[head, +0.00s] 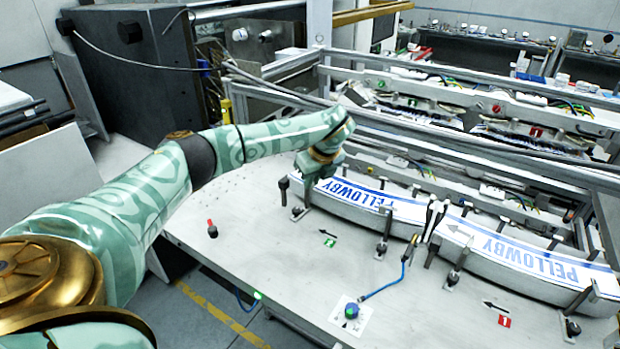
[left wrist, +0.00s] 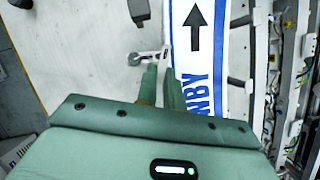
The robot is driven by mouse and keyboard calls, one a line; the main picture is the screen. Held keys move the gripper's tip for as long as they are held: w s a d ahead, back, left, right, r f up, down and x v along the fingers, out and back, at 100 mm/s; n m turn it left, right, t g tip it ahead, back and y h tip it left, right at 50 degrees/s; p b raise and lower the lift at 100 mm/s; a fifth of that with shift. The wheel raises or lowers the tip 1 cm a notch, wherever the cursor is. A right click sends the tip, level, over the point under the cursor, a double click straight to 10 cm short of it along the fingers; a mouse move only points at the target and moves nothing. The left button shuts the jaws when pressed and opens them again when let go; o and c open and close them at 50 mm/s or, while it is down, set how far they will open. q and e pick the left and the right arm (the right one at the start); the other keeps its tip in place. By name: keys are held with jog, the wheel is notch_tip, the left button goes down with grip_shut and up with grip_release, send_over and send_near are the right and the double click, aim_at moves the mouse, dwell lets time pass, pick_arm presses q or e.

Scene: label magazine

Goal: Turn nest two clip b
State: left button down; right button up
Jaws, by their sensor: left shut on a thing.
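My left gripper (head: 307,188) is at the left end of the left label stack (head: 365,196), which is white with blue PELLOWBY lettering. In the left wrist view its fingers (left wrist: 161,70) are close together on a small grey clip (left wrist: 150,57) with a rounded end, beside the stack's edge. The fingers partly hide this clip. A dark-knobbed clip (head: 297,211) shows beside the gripper in the head view. Other clips stand along the front edge, one near the middle (head: 382,246) and one further right (head: 453,277). I cannot read which nest or clip letter this is.
A second label stack (head: 520,258) lies to the right. A red-topped peg (head: 212,229) stands at left. Metal rails (head: 450,135) run behind the stacks. The table front is mostly clear.

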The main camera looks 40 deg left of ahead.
pick_arm(q)
jog(key=shift+w+r+n+g, duration=0.1)
jog(key=shift+w+n+g, duration=0.2)
jog(key=shift+n, duration=0.55)
jog(key=shift+w+r+n+g, duration=0.1)
jog(key=shift+w+n+g, duration=0.15)
jog(key=shift+n, duration=0.6)
jog(key=c, duration=1.5)
grip_release()
jog(key=shift+f, duration=0.1)
jog(key=shift+s, duration=0.1)
jog(key=b+v, duration=0.1)
jog(key=v, duration=0.7)
jog(key=b+v, duration=0.1)
jog(key=v, duration=0.7)
jog(key=shift+w+d, duration=0.25)
